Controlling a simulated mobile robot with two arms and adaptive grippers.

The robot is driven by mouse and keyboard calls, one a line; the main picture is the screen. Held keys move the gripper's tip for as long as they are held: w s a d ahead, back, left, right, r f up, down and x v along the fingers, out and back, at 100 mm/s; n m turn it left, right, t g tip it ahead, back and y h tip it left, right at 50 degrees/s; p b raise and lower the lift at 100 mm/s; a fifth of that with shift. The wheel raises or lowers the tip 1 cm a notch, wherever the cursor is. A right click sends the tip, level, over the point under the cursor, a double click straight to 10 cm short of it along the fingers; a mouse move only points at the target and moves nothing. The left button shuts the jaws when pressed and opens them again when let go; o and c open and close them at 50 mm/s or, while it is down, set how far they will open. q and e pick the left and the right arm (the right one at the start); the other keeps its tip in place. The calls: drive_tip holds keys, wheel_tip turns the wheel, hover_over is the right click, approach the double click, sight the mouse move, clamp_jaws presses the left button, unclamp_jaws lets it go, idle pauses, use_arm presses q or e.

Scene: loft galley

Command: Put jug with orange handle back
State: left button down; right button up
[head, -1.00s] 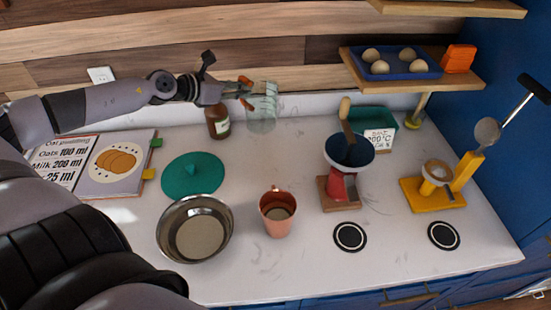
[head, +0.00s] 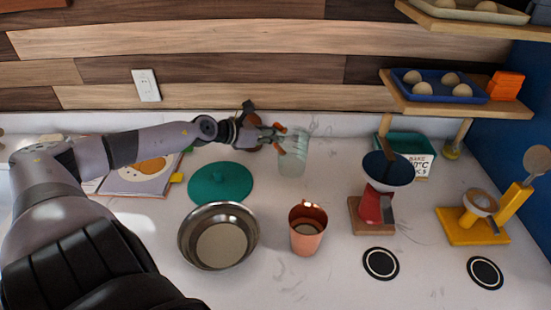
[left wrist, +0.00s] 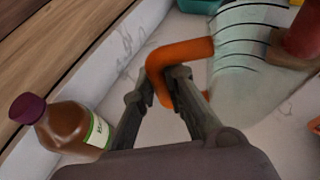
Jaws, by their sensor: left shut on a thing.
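The jug, clear and greenish with dark measuring lines (head: 293,158), is at the back middle of the counter. Its orange handle (left wrist: 185,52) shows in the left wrist view, with the clear body (left wrist: 240,70) to the right. My left gripper (head: 280,140) comes in from the left and is shut on the handle; in the wrist view its fingers (left wrist: 162,80) close around the handle's lower part. The jug looks roughly upright in the head view. I cannot tell whether its base touches the counter. My right gripper is not in view.
A brown bottle (left wrist: 72,125) stands beside the left gripper. A teal lid (head: 220,183), metal bowl (head: 245,250), copper cup (head: 307,240), red grinder (head: 375,205) and yellow stand (head: 470,235) are around. Two black discs (head: 380,263) (head: 485,272) lie at the front right.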

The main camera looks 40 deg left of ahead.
use_arm(q)
wheel_tip(320, 180, down, 4)
drive_tip(key=shift+w+r, duration=0.1)
drive_tip(key=shift+r, duration=0.15)
drive_tip(key=shift+f, duration=2.3)
drive_tip(key=c, duration=1.8)
unclamp_jaws()
drive_tip(key=shift+o, duration=0.8)
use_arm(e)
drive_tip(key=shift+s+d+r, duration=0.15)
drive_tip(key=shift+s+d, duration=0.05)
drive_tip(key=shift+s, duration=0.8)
use_arm(q)
drive_tip(key=shift+f, duration=0.1)
